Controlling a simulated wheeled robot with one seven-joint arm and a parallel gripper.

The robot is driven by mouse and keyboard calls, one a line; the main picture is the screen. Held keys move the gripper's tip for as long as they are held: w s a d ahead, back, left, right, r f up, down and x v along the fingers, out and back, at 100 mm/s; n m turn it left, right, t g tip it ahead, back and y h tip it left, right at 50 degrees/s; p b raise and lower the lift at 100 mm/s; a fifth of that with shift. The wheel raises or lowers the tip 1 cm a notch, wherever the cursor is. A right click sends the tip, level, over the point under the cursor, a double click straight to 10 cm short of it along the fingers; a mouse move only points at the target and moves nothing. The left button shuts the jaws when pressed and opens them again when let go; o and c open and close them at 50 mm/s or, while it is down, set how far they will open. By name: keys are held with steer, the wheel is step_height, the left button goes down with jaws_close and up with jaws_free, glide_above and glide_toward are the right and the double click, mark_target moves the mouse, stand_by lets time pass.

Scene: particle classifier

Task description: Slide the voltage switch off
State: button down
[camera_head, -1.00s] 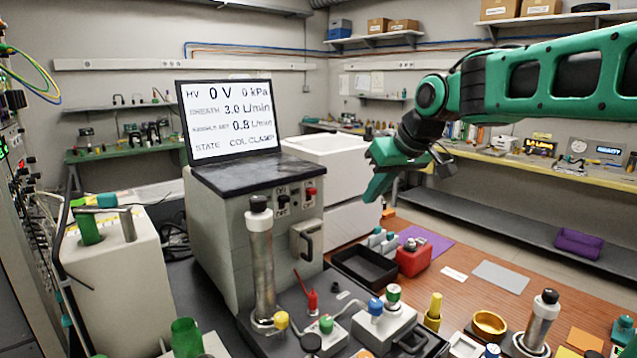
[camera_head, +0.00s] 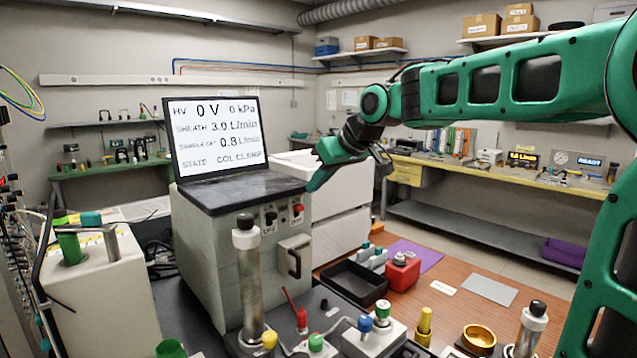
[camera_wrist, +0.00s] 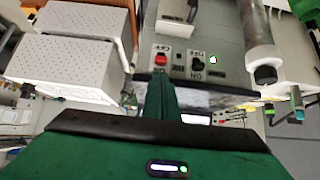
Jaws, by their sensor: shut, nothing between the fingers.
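A grey console (camera_head: 225,290) carries a screen (camera_head: 217,136) that reads HV 0 V. Its front panel has a switch with a black knob (camera_head: 270,218) and a switch with a red knob (camera_head: 297,209). The wrist view shows the red knob (camera_wrist: 160,60) just beyond my fingers and the black knob (camera_wrist: 198,62) to its right. Small ON/OFF labels stand by both; which one is the voltage switch, I cannot tell.
A metal column (camera_head: 247,280) with a black cap stands before the panel. A handle (camera_head: 294,258) sticks out below the switches. White boxes (camera_head: 340,215) stand right of the console.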

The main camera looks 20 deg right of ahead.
mark_target(301, 211)
steer(key=x, duration=0.6)
steer(key=shift+a+f, duration=0.1)
steer(key=shift+f, duration=0.1)
step_height(301, 211, down, 2)
steer(key=shift+f, duration=0.5)
steer(key=shift+s, duration=0.1)
steer(key=v, duration=1)
steer(key=shift+w+r, duration=0.25)
